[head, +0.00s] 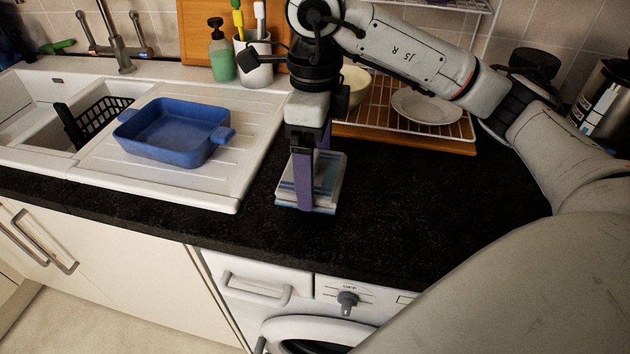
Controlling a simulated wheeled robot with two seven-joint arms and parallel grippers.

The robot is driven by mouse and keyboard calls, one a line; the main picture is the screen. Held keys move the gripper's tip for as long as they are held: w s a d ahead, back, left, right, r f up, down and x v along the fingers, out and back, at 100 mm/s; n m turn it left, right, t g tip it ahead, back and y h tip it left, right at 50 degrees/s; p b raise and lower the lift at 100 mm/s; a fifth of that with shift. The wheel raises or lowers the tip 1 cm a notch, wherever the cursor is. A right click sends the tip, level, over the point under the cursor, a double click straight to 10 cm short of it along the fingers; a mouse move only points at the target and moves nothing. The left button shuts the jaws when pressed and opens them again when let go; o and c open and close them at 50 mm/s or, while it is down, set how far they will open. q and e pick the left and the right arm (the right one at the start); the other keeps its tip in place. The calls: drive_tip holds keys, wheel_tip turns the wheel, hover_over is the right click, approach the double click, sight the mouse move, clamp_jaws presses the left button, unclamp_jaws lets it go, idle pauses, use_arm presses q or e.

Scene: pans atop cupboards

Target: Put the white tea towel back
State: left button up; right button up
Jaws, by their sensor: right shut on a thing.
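The white tea towel (326,183) is a folded stack with blue stripes, at the front middle of the black worktop. My right gripper (312,190) points down over it, its purple fingers on either side of the folded cloth. It is shut on the towel; the near finger hides part of it. I cannot tell whether the towel rests on the worktop or is just above it. My left gripper is not in view.
A blue dish (172,132) stands on the white drainer (225,185) at the left. A wire rack (445,136) with a white plate (426,105) is behind the towel. A soap bottle (221,52) and a brush cup (255,62) stand at the back. The worktop (430,210) to the right is clear.

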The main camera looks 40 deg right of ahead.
sight(315, 156)
wheel_tip(315, 156, down, 4)
drive_tip(key=shift+r, duration=0.2)
drive_tip(key=shift+f, duration=0.15)
drive_tip(key=o, duration=0.9)
drive_tip(key=shift+r, duration=0.7)
wheel_tip(315, 156, up, 11)
drive_tip(key=shift+p, duration=1.1)
